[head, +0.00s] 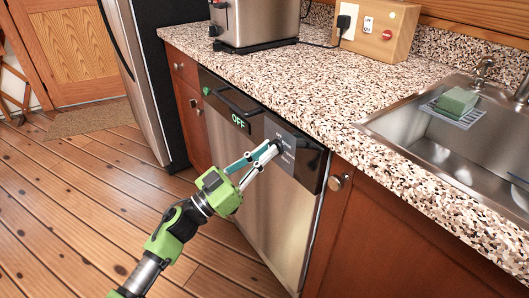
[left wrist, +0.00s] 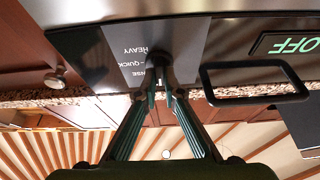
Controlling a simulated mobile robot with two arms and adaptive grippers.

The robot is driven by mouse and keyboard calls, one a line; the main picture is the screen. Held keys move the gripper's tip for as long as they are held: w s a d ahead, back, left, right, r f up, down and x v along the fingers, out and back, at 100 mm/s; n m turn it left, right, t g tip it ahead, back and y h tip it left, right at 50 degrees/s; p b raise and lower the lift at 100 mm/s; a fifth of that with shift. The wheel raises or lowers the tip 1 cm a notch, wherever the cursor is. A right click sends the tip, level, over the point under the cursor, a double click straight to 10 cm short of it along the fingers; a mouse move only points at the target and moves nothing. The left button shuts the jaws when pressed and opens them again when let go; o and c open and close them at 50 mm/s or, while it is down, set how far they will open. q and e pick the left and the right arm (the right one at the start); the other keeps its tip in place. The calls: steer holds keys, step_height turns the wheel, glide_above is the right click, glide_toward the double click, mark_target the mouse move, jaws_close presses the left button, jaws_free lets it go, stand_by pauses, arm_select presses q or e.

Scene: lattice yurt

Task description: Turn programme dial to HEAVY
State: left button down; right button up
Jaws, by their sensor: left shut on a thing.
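The dishwasher (head: 262,205) has a steel door and a dark control panel along its top. The programme dial (left wrist: 158,55) is a small dark knob on a grey label plate (left wrist: 122,50), seen upside down in the left wrist view. The plate reads HEAVY, QUICK and a partly hidden word ending in NSE. My left gripper (head: 273,149) is at the dial in the head view. Its fingers (left wrist: 160,95) close in on the knob and are shut on it. I cannot tell which word the dial points to. The display (head: 239,122) reads OFF in green. My right gripper is not in view.
A dark bar handle (head: 238,103) sits beside the display. The speckled countertop (head: 290,85) overhangs above the panel. A sink (head: 450,140) with a green sponge (head: 457,101) is at the right, a toaster (head: 255,22) at the back. The plank floor (head: 80,190) is clear at left.

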arm_select(q)
steer(key=shift+m, duration=0.3)
steer(key=shift+f+m+g+y+p, duration=0.1)
steer(key=shift+m+g+y+p, duration=0.9)
steer(key=shift+m, duration=3.9)
steer(key=shift+r+m+g+y+p, duration=0.1)
steer(key=shift+m+g+y+p, duration=0.3)
steer(key=shift+m+g+p, duration=2.8)
steer(key=shift+f+m+t+y+b, duration=0.1)
steer(key=shift+m+y+b, duration=0.65)
steer(key=shift+m, duration=5.85)
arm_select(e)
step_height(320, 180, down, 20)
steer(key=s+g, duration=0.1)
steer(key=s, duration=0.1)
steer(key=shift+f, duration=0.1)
